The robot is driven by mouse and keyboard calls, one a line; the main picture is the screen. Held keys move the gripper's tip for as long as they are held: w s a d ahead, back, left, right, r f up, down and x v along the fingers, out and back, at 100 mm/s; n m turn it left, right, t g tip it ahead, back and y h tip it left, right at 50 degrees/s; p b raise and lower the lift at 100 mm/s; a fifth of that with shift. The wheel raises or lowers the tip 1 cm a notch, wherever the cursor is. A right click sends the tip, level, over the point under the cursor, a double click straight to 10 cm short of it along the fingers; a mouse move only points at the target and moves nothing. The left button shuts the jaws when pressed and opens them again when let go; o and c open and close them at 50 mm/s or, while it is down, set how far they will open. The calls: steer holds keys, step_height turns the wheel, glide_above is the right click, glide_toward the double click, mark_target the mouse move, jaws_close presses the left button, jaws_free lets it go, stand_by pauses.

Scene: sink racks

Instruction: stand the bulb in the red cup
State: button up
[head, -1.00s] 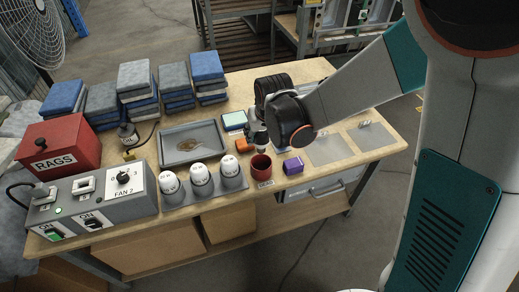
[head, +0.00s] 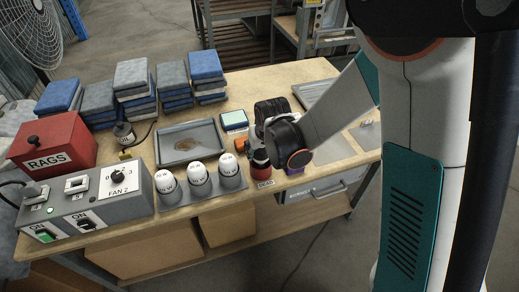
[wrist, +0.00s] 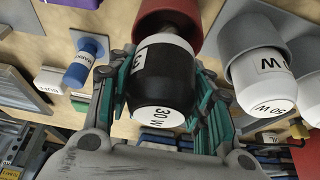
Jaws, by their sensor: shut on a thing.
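The red cup (head: 262,174) stands near the front edge of the bench, above a label reading DEAD. In the wrist view the cup (wrist: 165,14) is at the top. My gripper (head: 258,154) is over the cup, its fingers shut on a bulb (wrist: 160,82). The bulb has a black band, a white end marked 30 W and a white collar at its other end. The collar end points to the cup's mouth and overlaps it in the picture. How far the bulb is inside is hidden. In the head view my arm mostly hides the bulb.
Several grey holders with white bulbs (head: 198,173) stand close left of the cup. A purple block (head: 294,170) is just right, mostly behind my arm. A grey tray (head: 190,160), an orange block (head: 240,146) and a fan switch box (head: 85,205) are also on the bench.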

steer(key=shift+f+b, duration=0.55)
steer(key=shift+f, duration=0.05)
steer(key=o, duration=1.1)
steer(key=shift+r+p, duration=0.5)
steer(key=p+v, duration=0.5)
steer(key=v, duration=0.7)
steer(key=shift+r, duration=0.15)
steer(key=shift+d, duration=0.1)
